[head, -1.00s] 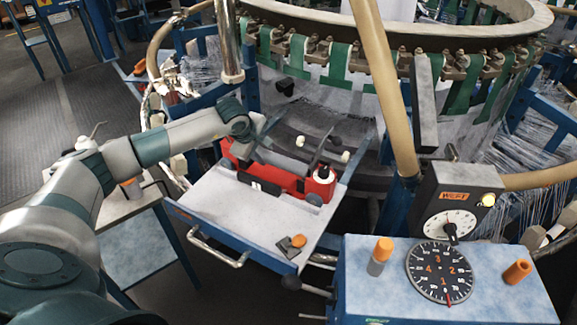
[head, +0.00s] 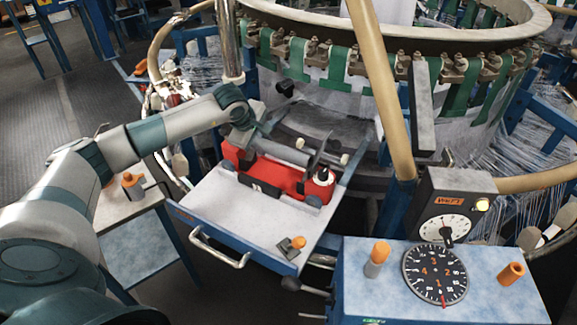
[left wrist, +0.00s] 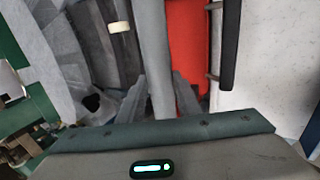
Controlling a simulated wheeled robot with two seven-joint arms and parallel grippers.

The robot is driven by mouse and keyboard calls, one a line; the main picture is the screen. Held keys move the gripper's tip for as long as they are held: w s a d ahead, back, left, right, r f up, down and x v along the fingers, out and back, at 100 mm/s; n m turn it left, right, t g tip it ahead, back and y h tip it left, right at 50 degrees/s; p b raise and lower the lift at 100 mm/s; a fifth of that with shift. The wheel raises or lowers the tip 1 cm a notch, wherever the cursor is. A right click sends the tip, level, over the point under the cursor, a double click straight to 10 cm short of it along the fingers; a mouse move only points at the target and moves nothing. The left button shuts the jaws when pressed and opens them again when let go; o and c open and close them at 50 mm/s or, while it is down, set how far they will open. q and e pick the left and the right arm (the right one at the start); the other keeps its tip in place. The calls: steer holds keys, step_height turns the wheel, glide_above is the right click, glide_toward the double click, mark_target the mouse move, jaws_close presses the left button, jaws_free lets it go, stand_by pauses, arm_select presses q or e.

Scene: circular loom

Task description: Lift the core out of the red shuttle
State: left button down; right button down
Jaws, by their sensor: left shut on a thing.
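The red shuttle (head: 287,176) lies along the back of the white-topped tray table (head: 228,208), with a white and black spool end at its right. The core, a smooth grey tube (head: 284,150), lies level along the shuttle's far side and appears raised from it. My left gripper (head: 262,132) is shut on the core near its left end. In the left wrist view, the core (left wrist: 153,45) runs between the two fingers (left wrist: 160,98), beside the red shuttle body (left wrist: 187,45). Whether the core's far end touches the shuttle is hard to tell. My right gripper is not in view.
The loom ring with green straps (head: 338,62) stands behind the shuttle. A tan post (head: 384,90) rises to the right. A blue control box (head: 385,262) with a dial stands front right. An orange-topped knob (head: 297,243) sits at the tray's front corner.

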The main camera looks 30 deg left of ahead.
mark_target(263, 145)
arm_select(q)
steer(key=shift+r+p, duration=1.05)
steer(key=shift+r, duration=1.8)
